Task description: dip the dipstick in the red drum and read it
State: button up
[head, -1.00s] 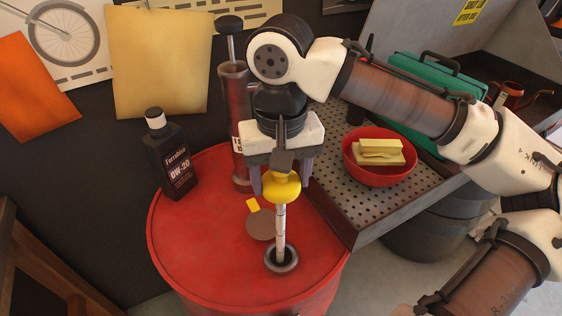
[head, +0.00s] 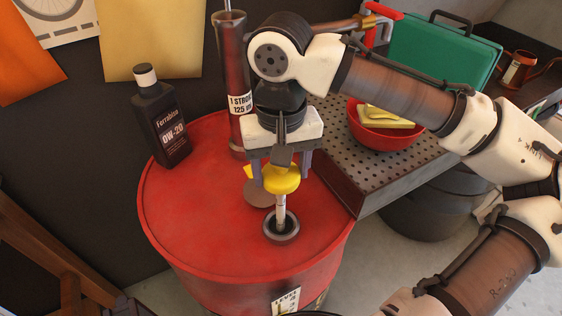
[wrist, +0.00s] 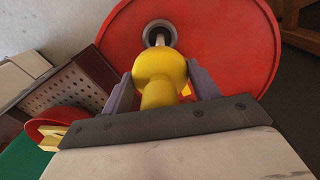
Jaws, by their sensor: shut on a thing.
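The red drum (head: 190,225) stands in the middle of the head view, with a dark-rimmed hole (head: 281,238) in its top. The dipstick (head: 281,208) has a yellow knob and a pale rod. Its rod is upright and goes down into the hole; its lower end is hidden inside. My gripper (head: 281,172) is above the hole, pointing down, shut on the yellow knob. In the wrist view the knob (wrist: 160,70) sits between both fingers, and the rod reaches the hole beyond. A gap with bare rod shows between knob and rim.
A black oil bottle (head: 160,125) and a tall pump cylinder (head: 233,80) stand at the drum's back. A perforated metal bench (head: 345,165) with a red bowl (head: 385,132) and a green case (head: 440,55) is to the right. A level label (head: 286,300) shows on the drum's front.

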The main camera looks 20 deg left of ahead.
jog(key=shift+f+b, duration=3.95)
jog(key=shift+f, duration=3.2)
notch_tip(320, 180, up, 15)
jog(key=p, duration=1.4)
jog(key=shift+f, duration=0.2)
notch_tip(320, 180, up, 3)
jog(key=shift+f+p, duration=0.15)
jog(key=shift+p, duration=0.75)
notch_tip(320, 180, up, 19)
send_over(281, 216)
jog(key=shift+w+a, duration=0.1)
jog(key=shift+w, duration=0.25)
